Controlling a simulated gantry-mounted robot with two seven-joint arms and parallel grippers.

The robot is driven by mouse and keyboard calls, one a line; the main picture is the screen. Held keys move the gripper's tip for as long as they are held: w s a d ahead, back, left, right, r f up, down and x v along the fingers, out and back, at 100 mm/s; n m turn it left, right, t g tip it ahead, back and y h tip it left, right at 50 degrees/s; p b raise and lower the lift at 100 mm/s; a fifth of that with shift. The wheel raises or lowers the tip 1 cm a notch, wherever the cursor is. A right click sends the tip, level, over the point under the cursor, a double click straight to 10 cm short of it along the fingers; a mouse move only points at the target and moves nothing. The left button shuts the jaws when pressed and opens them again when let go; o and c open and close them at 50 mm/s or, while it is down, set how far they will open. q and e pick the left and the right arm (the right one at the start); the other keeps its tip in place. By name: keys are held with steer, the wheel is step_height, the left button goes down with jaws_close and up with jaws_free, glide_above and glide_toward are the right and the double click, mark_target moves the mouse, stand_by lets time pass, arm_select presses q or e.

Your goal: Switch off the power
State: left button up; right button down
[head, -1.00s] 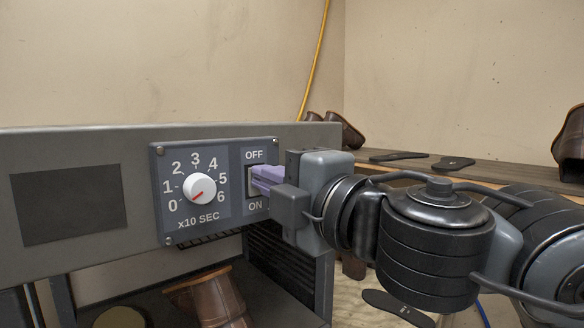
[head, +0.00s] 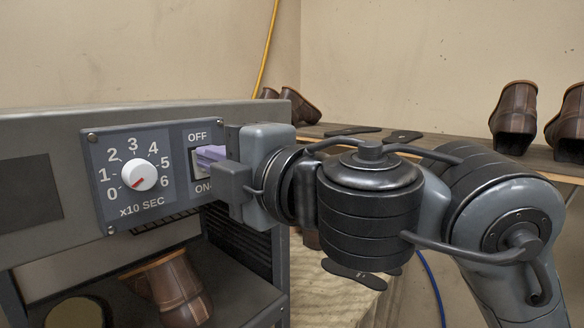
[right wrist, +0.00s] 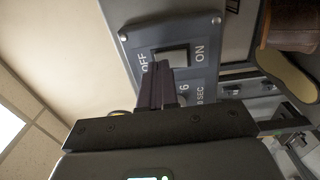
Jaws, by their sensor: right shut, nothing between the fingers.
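The power switch (head: 194,163) is a pale rocker on the machine's grey front panel, between the labels OFF above and ON below. In the right wrist view the rocker (right wrist: 172,56) shows just beyond the fingertips. My right gripper (head: 207,155) is shut and empty, its purple fingers pointing at the switch. In the right wrist view the closed fingers (right wrist: 158,78) overlap the rocker's OFF side. Whether they touch it, and which way the rocker is tilted, I cannot tell. My left gripper is not in view.
A white timer dial (head: 138,176) with its red mark near 0 sits left of the switch. A brown shoe (head: 177,290) stands in the machine below. A wooden shelf (head: 460,157) behind my right arm holds shoes (head: 516,118) and dark soles (head: 403,137).

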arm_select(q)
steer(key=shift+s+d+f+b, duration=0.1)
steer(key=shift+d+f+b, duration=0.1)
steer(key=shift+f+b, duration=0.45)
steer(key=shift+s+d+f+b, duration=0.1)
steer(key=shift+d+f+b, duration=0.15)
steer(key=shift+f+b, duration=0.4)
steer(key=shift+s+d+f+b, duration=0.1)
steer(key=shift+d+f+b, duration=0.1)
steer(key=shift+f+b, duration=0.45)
arm_select(e)
steer(key=v, duration=1.3)
steer(key=shift+r, duration=0.55)
steer(key=shift+d, duration=0.15)
